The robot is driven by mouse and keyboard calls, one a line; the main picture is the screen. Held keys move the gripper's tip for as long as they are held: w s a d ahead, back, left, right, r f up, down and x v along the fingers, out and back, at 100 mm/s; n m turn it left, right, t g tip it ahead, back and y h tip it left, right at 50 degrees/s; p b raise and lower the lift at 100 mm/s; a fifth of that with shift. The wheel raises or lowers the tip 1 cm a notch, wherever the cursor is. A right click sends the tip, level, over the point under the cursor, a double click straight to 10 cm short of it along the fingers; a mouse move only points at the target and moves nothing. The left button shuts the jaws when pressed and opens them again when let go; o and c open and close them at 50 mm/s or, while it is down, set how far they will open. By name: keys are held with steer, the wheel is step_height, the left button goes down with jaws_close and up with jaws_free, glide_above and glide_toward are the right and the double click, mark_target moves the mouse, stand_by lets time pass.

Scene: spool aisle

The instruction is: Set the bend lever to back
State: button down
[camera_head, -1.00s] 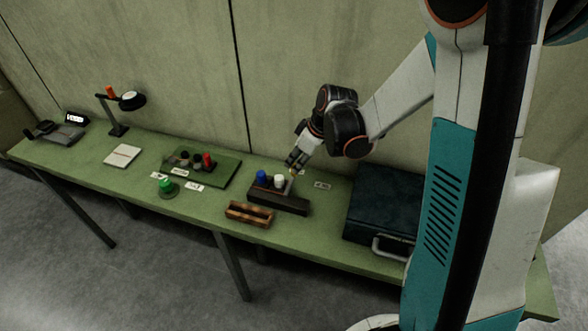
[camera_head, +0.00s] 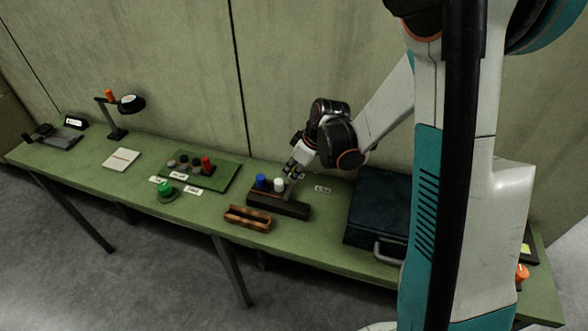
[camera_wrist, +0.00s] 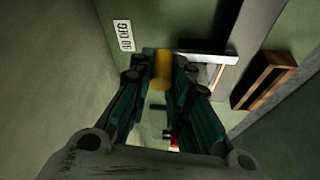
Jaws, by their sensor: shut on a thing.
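The bend lever shows its yellow grip (camera_wrist: 160,70) in the wrist view, between my fingers. Its block is the dark base (camera_head: 292,209) on the green bench, which also carries a blue knob (camera_head: 261,181) and a white knob (camera_head: 279,184). My gripper (camera_wrist: 160,66) is shut on the yellow grip. In the head view my gripper (camera_head: 291,174) is at the right rear end of the base, and the fingers mostly hide the lever. Its exact tilt is hard to tell.
A "90 DEG" label (camera_wrist: 125,36) lies beside the lever. A wooden tray (camera_head: 247,220) stands in front of the base. A dark blue case (camera_head: 380,205) is close on the right. The green board (camera_head: 222,178) with a red knob is to the left. The wall is behind.

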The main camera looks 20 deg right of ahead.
steer(key=shift+s+d, duration=0.1)
steer(key=m, duration=0.1)
steer(key=s+d+m+h, duration=0.1)
steer(key=m, duration=0.1)
steer(key=s+m+t+b, duration=0.1)
steer(key=shift+s+d+m, duration=0.15)
steer(key=shift+d+m, duration=0.1)
steer(key=shift+m, duration=0.15)
steer(key=s+m+h, duration=0.1)
steer(key=m, duration=0.1)
steer(key=s+m+h, duration=0.1)
steer(key=s+m, duration=0.1)
steer(key=shift+d+b, duration=0.35)
steer(key=shift+b, duration=0.05)
steer(key=s+m, duration=0.1)
steer(key=s+m+h, duration=0.1)
steer(key=m, duration=0.3)
steer(key=shift+s+a+g+h+b, duration=0.25)
steer(key=shift+s+g+h+b, duration=0.05)
steer(key=shift+s+h, duration=0.1)
steer(key=shift+s+a+m+g+h, duration=0.25)
steer(key=shift+s+m, duration=0.25)
steer(key=shift+m, duration=0.35)
steer(key=shift+s+a+m+g+h, duration=0.15)
steer(key=shift+s+a+m+h, duration=0.25)
steer(key=shift+m, duration=0.45)
steer(key=shift+s+d, duration=0.1)
steer(key=c, duration=1.8)
jaws_free()
